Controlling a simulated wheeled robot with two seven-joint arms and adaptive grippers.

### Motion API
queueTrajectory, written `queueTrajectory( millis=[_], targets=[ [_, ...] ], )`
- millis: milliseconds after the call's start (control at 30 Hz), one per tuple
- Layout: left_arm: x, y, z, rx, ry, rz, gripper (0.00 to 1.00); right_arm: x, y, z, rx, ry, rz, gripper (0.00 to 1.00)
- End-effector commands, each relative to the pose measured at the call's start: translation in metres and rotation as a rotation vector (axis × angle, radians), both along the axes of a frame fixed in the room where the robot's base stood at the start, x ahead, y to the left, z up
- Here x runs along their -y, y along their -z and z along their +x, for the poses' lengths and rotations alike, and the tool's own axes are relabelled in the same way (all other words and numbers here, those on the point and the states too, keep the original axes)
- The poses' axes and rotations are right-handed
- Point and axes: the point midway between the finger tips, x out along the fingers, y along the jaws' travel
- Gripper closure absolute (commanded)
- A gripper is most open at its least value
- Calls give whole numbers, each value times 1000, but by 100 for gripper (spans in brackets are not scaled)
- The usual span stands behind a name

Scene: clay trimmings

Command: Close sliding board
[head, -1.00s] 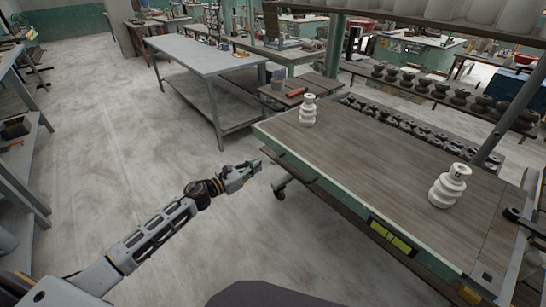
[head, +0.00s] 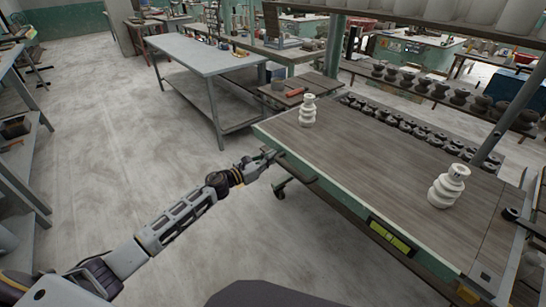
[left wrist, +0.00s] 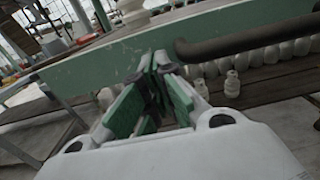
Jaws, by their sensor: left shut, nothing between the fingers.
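A worktable (head: 375,165) with a brown wood top and green sides fills the right of the head view. A dark brown board edge (head: 338,205), which looks like the sliding board, sticks out along its near long side below the top. My left gripper (head: 268,155) is shut and empty at the far left end of that edge. In the left wrist view the closed green-padded fingers (left wrist: 160,66) are just left of a dark rounded bar (left wrist: 235,38) under the green table side. I cannot tell whether they touch it. My right gripper is not in view.
Two white stacked clay pieces stand on the top, one near the far left corner (head: 307,112) and one at the right (head: 449,187). A grey table (head: 205,55) stands behind. The floor (head: 120,150) at left is clear.

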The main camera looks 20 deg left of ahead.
Motion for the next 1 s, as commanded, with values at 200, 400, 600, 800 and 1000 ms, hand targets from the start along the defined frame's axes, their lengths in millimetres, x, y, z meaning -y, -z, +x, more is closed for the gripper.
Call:
queueTrajectory(
  millis=[200,400,600,800,1000],
  targets=[
    [6,0,10,1,0,1,100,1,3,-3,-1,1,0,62],
    [8,0,12,1,0,1,100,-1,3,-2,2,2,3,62],
    [8,0,12,1,0,1,100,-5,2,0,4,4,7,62],
    [9,0,13,0,0,0,100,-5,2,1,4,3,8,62],
    [12,0,17,0,1,0,100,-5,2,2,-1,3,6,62]
  ],
)
